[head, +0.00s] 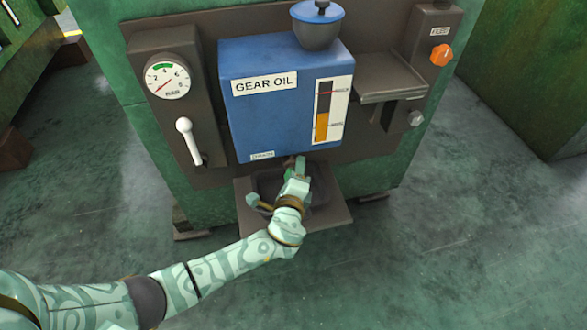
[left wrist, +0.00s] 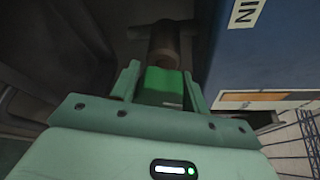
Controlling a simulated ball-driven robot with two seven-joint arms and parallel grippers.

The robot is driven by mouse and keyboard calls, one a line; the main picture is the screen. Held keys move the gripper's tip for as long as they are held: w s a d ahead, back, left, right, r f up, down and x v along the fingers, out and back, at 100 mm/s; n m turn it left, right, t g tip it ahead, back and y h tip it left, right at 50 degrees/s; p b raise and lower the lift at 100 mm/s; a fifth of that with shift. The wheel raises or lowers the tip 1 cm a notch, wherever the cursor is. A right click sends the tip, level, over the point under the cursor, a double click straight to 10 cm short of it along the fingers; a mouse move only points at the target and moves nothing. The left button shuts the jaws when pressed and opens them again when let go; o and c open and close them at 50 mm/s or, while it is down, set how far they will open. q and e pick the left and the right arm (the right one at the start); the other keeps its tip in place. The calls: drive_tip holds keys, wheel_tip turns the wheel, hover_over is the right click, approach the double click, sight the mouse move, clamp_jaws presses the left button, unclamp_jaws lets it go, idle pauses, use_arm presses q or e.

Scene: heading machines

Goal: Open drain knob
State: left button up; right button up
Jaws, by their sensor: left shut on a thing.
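The blue gear oil tank (head: 290,100) is mounted on the front of the green machine, with a small drain label (head: 262,156) at its lower edge. My left gripper (head: 299,172) reaches under the tank's lower edge. In the left wrist view its two fingers (left wrist: 162,88) are closed on either side of a bright green piece, which looks like the drain knob (left wrist: 165,82). A dark brown cylindrical fitting (left wrist: 164,45) stands just beyond it. In the head view the gripper and wrist mostly hide the knob. My right gripper is not in view.
A dark drip tray (head: 335,212) sits below my left gripper. A gauge (head: 167,77) and white lever (head: 188,140) are left of the tank. A brown shelf (head: 385,80) and orange knob (head: 441,55) are right. The floor in front is clear.

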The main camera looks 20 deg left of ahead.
use_arm(q)
drive_tip(key=shift+r+m+g+p, duration=0.25)
drive_tip(key=shift+m+g+p, duration=0.25)
drive_tip(key=shift+m+p, duration=0.25)
drive_tip(key=shift+m+y+p, duration=0.3)
drive_tip(key=shift+m+p, duration=0.05)
drive_tip(key=shift+p, duration=0.15)
drive_tip(key=shift+f+m+g+y+p, duration=0.15)
drive_tip(key=shift+m+g+y+p, duration=0.15)
drive_tip(key=shift+m+g+p, duration=0.5)
drive_tip(key=shift+s+f+m+g+y+p, duration=0.15)
drive_tip(key=shift+m+g+y+p, duration=0.2)
drive_tip(key=shift+m+p, duration=0.6)
drive_tip(key=shift+a+f+m+g+y, duration=0.15)
drive_tip(key=shift+m+g+y, duration=0.35)
drive_tip(key=shift+m, duration=0.55)
drive_tip(key=shift+m+g+y, duration=0.35)
drive_tip(key=shift+m+y, duration=0.2)
drive_tip(key=shift+m, duration=0.45)
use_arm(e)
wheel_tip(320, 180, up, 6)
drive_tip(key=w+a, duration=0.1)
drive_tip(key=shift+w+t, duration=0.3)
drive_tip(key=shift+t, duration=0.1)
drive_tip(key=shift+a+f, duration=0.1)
